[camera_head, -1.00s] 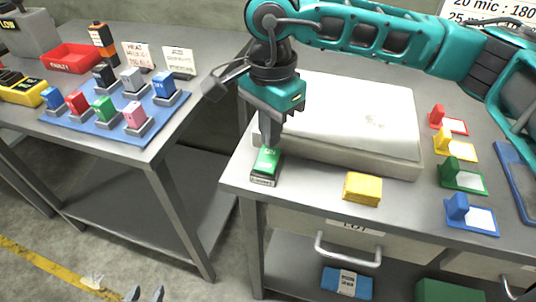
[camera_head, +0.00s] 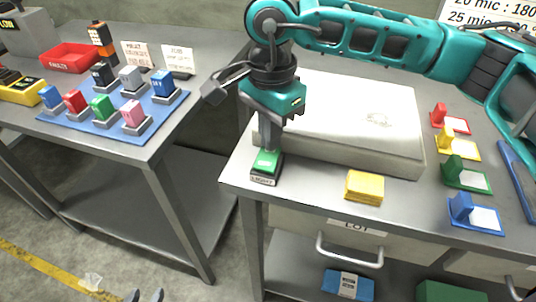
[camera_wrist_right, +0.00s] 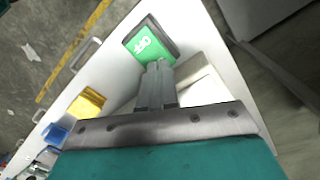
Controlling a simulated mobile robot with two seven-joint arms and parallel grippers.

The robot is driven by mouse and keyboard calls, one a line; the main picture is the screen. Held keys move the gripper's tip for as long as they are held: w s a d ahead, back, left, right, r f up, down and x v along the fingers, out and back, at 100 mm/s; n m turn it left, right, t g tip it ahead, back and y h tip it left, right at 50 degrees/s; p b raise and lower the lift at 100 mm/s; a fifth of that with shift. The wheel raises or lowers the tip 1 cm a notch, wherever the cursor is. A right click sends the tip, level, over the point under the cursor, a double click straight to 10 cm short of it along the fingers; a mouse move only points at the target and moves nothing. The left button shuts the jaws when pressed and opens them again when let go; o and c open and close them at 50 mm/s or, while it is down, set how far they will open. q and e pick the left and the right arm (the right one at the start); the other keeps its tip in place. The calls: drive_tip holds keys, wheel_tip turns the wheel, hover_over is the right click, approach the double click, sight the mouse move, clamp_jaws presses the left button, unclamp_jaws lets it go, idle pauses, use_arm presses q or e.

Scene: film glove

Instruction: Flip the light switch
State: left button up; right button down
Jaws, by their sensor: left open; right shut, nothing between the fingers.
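The light switch (camera_head: 265,170) is a green rocker in a dark base with a pale label. It sits at the front left corner of the right-hand grey table. My right gripper (camera_head: 269,148) is shut and empty, pointing down with its tips at the far end of the rocker. In the right wrist view the green rocker face (camera_wrist_right: 147,47) shows white lettering, and the shut fingertips (camera_wrist_right: 158,66) are at its edge; I cannot tell how hard they touch. My left gripper (camera_head: 145,296) is open, with only its tips showing at the bottom edge.
A pale slab (camera_head: 350,115) lies right behind the switch. A yellow block (camera_head: 364,187) is to the right, and coloured card holders (camera_head: 474,215) stand along the right side. A separate table at left holds a blue mat (camera_head: 155,135) with several coloured blocks.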

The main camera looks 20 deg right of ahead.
drive_tip(key=shift+f+b, duration=0.45)
drive_tip(key=shift+f, duration=0.1)
drive_tip(key=shift+r, duration=0.1)
drive_tip(key=shift+r+p, duration=1.8)
drive_tip(key=shift+r, duration=1.7)
drive_tip(key=shift+f, duration=0.1)
